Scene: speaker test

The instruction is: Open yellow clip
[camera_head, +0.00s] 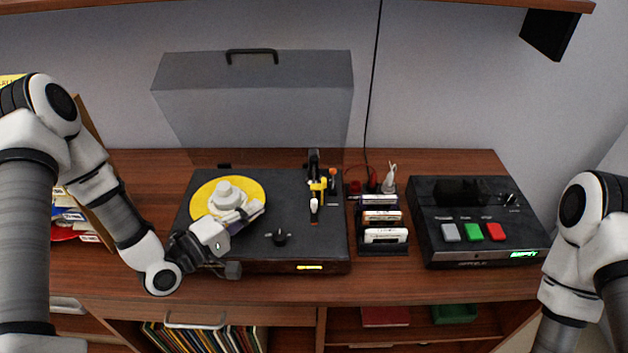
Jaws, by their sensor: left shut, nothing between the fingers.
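The yellow clip (318,184) is on the tonearm rest at the right side of the black turntable (300,240). The dark tonearm stands there, with a white part hanging just below the clip. Whether the clip is open or shut is too small to tell. My left gripper (256,209) is shut and empty. It is over the right front part of the yellow platter (201,196), to the left of and nearer than the clip, apart from it. Part of the platter is hidden behind the gripper. My right arm shows at the right edge, but its gripper is out of view.
The transparent lid (255,100) stands raised behind the turntable. A cassette rack (383,249) and a black player (478,258) with grey, green and red buttons stand to the right. A dark knob (280,237) sits on the turntable's front. Bare wood lies along the front edge.

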